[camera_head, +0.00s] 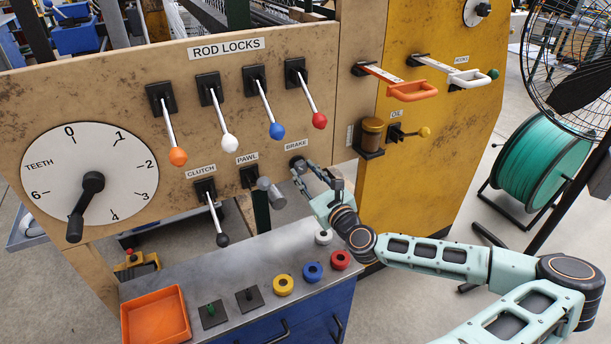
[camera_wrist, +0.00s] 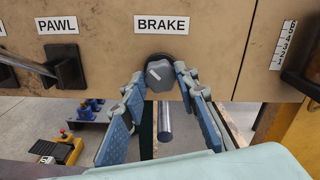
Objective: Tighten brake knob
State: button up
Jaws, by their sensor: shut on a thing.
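The brake knob (camera_wrist: 159,74) is a grey knob with a pale mark on its face, in a dark round mount on the tan panel under the BRAKE label. In the head view the knob (camera_head: 297,161) is partly hidden by my fingers. My gripper (camera_wrist: 160,80) reaches the panel with one finger on each side of the knob, and its jaws are shut on it. In the head view my gripper (camera_head: 306,170) comes to the knob from the lower right.
The pawl lever (camera_head: 270,192) stands close left of my gripper, with the clutch lever (camera_head: 214,220) further left. Rod lock levers hang above. An oil cup (camera_head: 371,136) is on the right. Below is a bench (camera_head: 240,265) with coloured rings and an orange tray (camera_head: 155,318).

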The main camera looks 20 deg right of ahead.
jog(key=shift+m, duration=1.2)
jog(key=o, duration=1.1)
jog(key=shift+o, duration=0.2)
jog(key=s, duration=1.2)
jog(key=shift+d, duration=0.25)
